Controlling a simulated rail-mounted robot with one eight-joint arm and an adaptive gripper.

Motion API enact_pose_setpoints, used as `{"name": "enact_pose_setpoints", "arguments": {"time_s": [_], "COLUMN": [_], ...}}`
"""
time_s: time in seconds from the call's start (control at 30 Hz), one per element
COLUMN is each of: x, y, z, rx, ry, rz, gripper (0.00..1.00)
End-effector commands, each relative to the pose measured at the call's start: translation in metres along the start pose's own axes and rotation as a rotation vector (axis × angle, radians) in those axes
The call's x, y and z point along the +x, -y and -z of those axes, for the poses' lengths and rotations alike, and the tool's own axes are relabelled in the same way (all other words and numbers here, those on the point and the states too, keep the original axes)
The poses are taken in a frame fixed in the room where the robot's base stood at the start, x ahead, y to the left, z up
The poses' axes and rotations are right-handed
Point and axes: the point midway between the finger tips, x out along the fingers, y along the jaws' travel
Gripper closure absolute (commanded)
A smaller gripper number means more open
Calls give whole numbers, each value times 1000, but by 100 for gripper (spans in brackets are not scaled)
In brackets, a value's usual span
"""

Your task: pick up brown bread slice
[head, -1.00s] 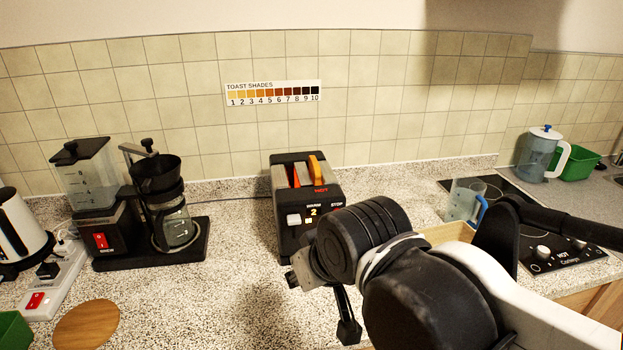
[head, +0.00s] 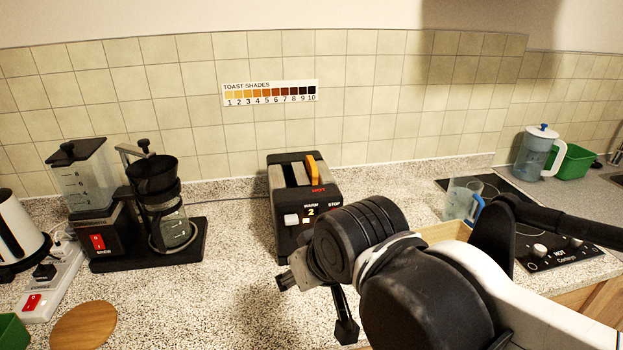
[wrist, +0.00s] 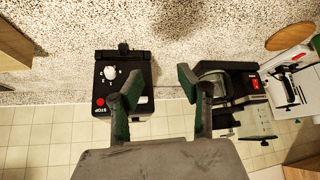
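A toaster (head: 291,235) with a black body and grey top stands on the counter, near the middle of the head view. An orange-brown bread slice (head: 313,168) sticks up from its right slot; the left slot looks dark. In the wrist view the toaster (wrist: 109,73) appears upside down at left of centre, partly behind one finger. My gripper (wrist: 157,92) is open, its two green-tipped fingers apart with nothing seen between them. No slice can be made out in the wrist view. In the head view my arm is right of and in front of the toaster, and the fingers are mostly hidden.
A coffee maker (head: 101,228) stands left of the toaster, with a kettle (head: 20,232) and power strip (head: 50,283) farther left. A clear mug (head: 461,197) and hob (head: 560,256) are at right. Speckled counter between coffee maker and toaster is free.

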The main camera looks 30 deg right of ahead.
Motion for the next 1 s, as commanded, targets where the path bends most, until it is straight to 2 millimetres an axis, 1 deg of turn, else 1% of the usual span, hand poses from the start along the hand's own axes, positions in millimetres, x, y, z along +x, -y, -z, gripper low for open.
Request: {"name": "enact_pose_setpoints", "arguments": {"time_s": [0.1, 0.17, 0.27, 0.37, 0.43, 0.6, 0.8, 1.0], "x": [-1, -3, -9, -17, -22, -28, -27, -18], "y": [0, -2, -6, -13, -19, -36, -60, -88], "z": [2, 7, 25, 54, 76, 128, 186, 239], "rx": [1, 4, 14, 31, 46, 80, 122, 167], "ry": [2, 8, 30, 68, 99, 175, 263, 350], "rz": [-1, -2, -9, -19, -27, -43, -60, -75], "gripper": [64, 64, 64, 64, 64, 64, 64, 64]}}
